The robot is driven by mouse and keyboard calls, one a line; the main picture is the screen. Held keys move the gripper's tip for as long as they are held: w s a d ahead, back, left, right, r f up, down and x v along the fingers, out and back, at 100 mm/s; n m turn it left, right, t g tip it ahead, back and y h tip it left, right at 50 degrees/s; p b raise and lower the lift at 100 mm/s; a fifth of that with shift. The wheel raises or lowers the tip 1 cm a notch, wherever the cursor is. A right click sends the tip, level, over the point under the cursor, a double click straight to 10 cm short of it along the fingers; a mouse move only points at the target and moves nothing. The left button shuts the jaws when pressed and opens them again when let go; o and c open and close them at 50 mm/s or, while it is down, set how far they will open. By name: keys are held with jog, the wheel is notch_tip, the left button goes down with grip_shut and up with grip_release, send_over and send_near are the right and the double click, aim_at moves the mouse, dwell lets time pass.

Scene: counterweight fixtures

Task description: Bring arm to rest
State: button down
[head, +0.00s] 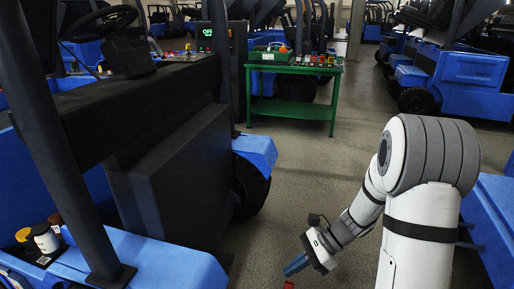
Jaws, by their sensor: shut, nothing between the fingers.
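My arm (424,185) rises at the right of the head view and bends down toward the lower middle. My gripper (296,264) is low over the grey floor, with its blue fingers pointing down and left. The fingers are together and hold nothing. A small red object (289,285) shows at the bottom edge of the view just below the fingertips; its full shape is cut off.
A blue forklift (165,175) fills the left side, with small jars (45,238) on its lower ledge. A green table (291,107) with small items stands behind. More blue forklifts (470,70) stand at the right. The floor (310,175) between is open.

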jog(key=s+d+r+n+t+h+p, duration=0.1)
jog(key=s+d+r+n+h+p, duration=0.1)
jog(key=r, duration=0.7)
jog(key=s+d+r+n+t+h+p, duration=0.1)
jog(key=s+r+n+h+p, duration=0.3)
jog(key=r+n, duration=0.5)
jog(key=s+d+r+n+t+h+p, duration=0.2)
jog(key=s+r+n+h+p, duration=0.2)
jog(key=s+r+p, duration=0.3)
notch_tip(320, 180, up, 4)
jog(key=shift+d+r+n+t+p, duration=0.1)
jog(key=shift+d+n+t+p, duration=0.3)
jog(key=shift+n+p, duration=0.3)
